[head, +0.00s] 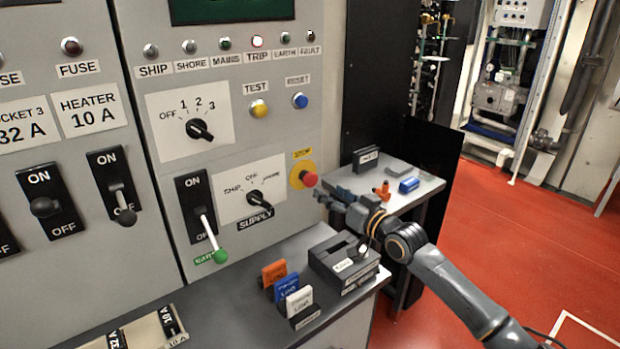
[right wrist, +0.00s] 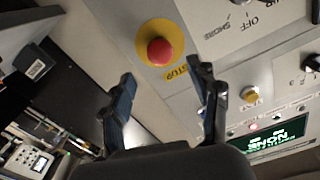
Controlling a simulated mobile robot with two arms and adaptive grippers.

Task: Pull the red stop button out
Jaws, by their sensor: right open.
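The red stop button (head: 308,178) sits on a yellow round plate (head: 298,169) on the grey panel, under a yellow STOP label. In the right wrist view the red button (right wrist: 160,51) stands out from its yellow plate, beyond the fingertips and centred a little left of the gap's middle. My right gripper (head: 328,198) is just right of and below the button in the head view. In the right wrist view it is open (right wrist: 163,82), with nothing between its fingers, and apart from the button. My left gripper is not in view.
Below the panel is a ledge with orange, blue and white cards (head: 287,284) and a dark box (head: 343,262). A supply knob (head: 258,198) and green-tipped lever (head: 212,240) are left of the button. A side table (head: 432,188) holds small items.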

